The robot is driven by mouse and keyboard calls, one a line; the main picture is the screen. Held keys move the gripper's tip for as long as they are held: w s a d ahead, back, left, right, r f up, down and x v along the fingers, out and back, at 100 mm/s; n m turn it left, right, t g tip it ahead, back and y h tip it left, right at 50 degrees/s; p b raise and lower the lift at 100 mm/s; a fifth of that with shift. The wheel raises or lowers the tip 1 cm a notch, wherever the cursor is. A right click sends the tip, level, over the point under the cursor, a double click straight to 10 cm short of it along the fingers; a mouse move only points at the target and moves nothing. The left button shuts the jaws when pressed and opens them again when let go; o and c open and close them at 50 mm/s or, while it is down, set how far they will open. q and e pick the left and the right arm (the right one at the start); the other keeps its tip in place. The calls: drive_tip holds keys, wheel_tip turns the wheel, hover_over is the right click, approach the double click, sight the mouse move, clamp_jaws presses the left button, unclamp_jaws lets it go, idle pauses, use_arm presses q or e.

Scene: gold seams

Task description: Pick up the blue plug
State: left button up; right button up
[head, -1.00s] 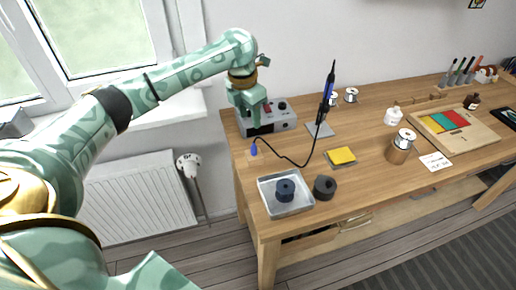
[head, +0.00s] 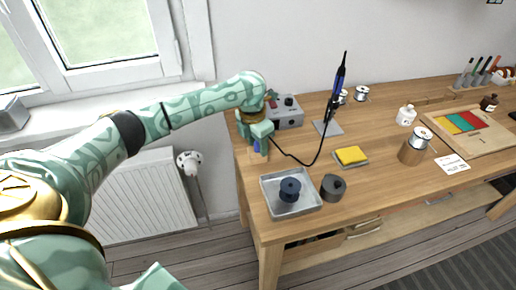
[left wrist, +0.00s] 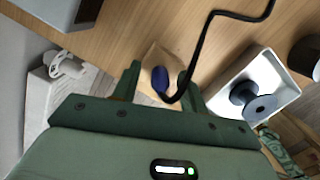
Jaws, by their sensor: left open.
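The blue plug (head: 256,146) is at the left end of the workbench, on the end of a black cable. In the left wrist view the blue plug (left wrist: 160,79) stands over a small pale wooden piece (left wrist: 158,62). My left gripper (head: 260,150) is above the bench's left edge, and its fingers partly hide the plug in the head view. In the left wrist view my left gripper (left wrist: 162,80) is open, with one finger on each side of the plug and gaps between. My right gripper is not in view.
The cable runs to a blue soldering iron (head: 337,85) upright in its stand. A grey control box (head: 288,112) stands just behind the gripper. A metal tray (head: 270,200) with a dark spool (head: 290,188) is in front. A yellow sponge (head: 351,155) lies to the right.

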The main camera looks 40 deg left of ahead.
use_arm(q)
clamp_jaws()
drive_tip(key=shift+r, duration=0.1)
